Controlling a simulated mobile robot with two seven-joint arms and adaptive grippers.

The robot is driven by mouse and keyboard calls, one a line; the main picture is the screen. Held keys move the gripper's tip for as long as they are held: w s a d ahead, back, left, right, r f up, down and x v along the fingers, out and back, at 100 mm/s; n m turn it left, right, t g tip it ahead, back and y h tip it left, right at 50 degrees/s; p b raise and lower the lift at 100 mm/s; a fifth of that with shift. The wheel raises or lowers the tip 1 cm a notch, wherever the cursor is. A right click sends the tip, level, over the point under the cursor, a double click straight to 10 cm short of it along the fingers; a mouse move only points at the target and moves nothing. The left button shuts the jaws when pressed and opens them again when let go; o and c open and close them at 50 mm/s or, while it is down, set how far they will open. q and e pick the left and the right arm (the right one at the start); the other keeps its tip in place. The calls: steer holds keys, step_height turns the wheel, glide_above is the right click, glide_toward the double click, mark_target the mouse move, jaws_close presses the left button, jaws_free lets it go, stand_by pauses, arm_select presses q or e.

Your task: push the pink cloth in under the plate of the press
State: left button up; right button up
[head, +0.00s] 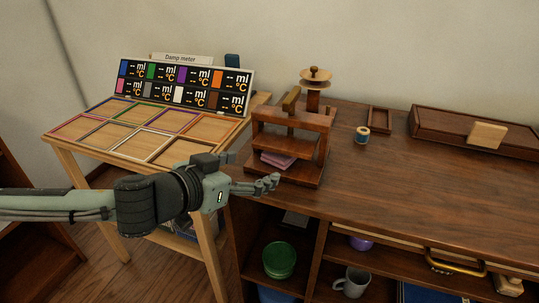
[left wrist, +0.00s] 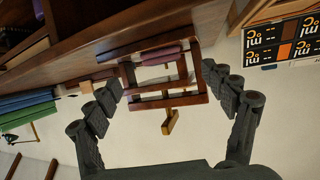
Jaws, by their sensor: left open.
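The wooden press (head: 322,150) stands at the left end of the brown cabinet top, with a raised handle bar above its frame. The pink cloth (head: 277,159) lies folded flat low in the press, its near part showing in front. How far it reaches under the plate is hidden. My left gripper (head: 268,184) is in front of the press, apart from the cloth. In the left wrist view, the open, empty fingers (left wrist: 160,82) frame the press (left wrist: 128,72), which appears upside down, with the cloth (left wrist: 163,55) between its bars. My right gripper is not in view.
A spool (head: 362,135), a small tray (head: 379,120) and a long dark box (head: 455,130) stand right of the press. A stand with a round top (head: 315,75) is behind it. A damp meter table (head: 80,150) stands left. The front cabinet top is clear.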

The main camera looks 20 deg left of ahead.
mark_target(272, 159)
arm_select(q)
steer(key=shift+w+r, duration=0.2)
steer(key=shift+r, duration=0.1)
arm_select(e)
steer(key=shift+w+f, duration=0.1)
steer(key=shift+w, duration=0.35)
arm_select(q)
steer(key=shift+w+d+f, duration=0.1)
steer(key=shift+w+f, duration=0.15)
steer(key=shift+w, duration=0.1)
steer(key=shift+b+x, duration=0.3)
steer(key=shift+x, duration=0.95)
steer(key=x, duration=0.3)
steer(key=shift+w, duration=0.25)
steer(key=shift+w+d+f, duration=0.2)
steer(key=shift+w+f, duration=0.05)
steer(key=shift+w, duration=0.2)
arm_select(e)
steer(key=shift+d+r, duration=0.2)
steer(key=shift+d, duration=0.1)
